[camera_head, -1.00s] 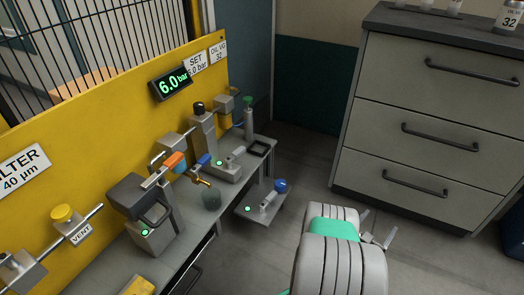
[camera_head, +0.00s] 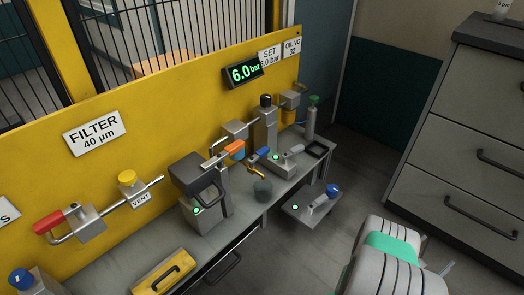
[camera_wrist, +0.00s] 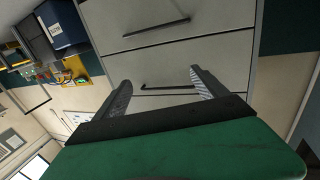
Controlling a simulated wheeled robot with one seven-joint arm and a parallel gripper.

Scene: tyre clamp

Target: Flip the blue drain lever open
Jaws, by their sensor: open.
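The blue lever (camera_head: 262,153) sits on a small valve with a brass spout (camera_head: 256,173), beside an orange handle (camera_head: 234,148) on the yellow panel. A dark cup (camera_head: 262,190) stands below the spout. My gripper (camera_wrist: 160,80) is open and empty in the wrist view, its two fingers apart and facing grey drawers, away from the lever. In the head view, my arm is at the lower right, well apart from the lever.
The bench (camera_head: 120,262) carries a dark clamp-like unit (camera_head: 195,175) and a yellow block with a handle (camera_head: 163,272). A grey drawer cabinet (camera_head: 470,130) stands right. Floor between is clear.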

